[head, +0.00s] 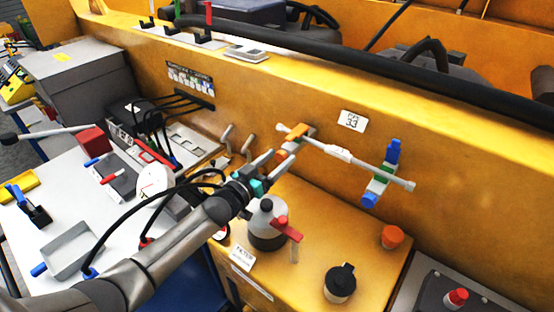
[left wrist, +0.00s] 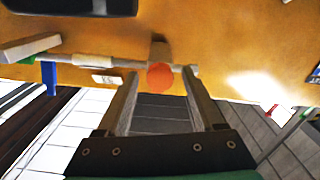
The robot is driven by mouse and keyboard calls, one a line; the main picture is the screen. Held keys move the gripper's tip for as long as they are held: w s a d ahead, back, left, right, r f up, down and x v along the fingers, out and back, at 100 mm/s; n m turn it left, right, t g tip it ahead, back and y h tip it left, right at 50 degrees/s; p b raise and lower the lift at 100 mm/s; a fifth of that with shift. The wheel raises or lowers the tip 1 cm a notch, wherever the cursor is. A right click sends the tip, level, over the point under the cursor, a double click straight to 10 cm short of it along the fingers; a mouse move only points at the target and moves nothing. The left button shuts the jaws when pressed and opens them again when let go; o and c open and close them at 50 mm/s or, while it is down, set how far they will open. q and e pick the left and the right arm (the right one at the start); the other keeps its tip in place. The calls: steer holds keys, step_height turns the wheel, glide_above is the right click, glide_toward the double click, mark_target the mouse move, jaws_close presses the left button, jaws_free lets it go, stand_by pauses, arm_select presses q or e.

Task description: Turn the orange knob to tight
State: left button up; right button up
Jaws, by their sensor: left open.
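The orange knob (head: 298,131) sits on a grey bar clamp fixed to the yellow casting wall. In the left wrist view the knob (left wrist: 160,77) appears as a round orange face. My left gripper (head: 279,155) reaches up to it from the lower left, its fingers apart. In the left wrist view the knob appears between the tips of the left gripper's fingers (left wrist: 160,90), with a gap on each side. I cannot tell how far the fingertips reach along it. My right gripper is in neither view.
The grey bar (head: 345,156) runs right to a blue and green clamp (head: 381,175). Below stand a bottle with a red lever (head: 266,228), an orange cap (head: 392,236) and a black-capped jar (head: 340,283). A white table (head: 115,225) with trays lies left.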

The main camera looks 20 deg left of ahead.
arm_select(q)
jaws_close()
stand_by(0.7)
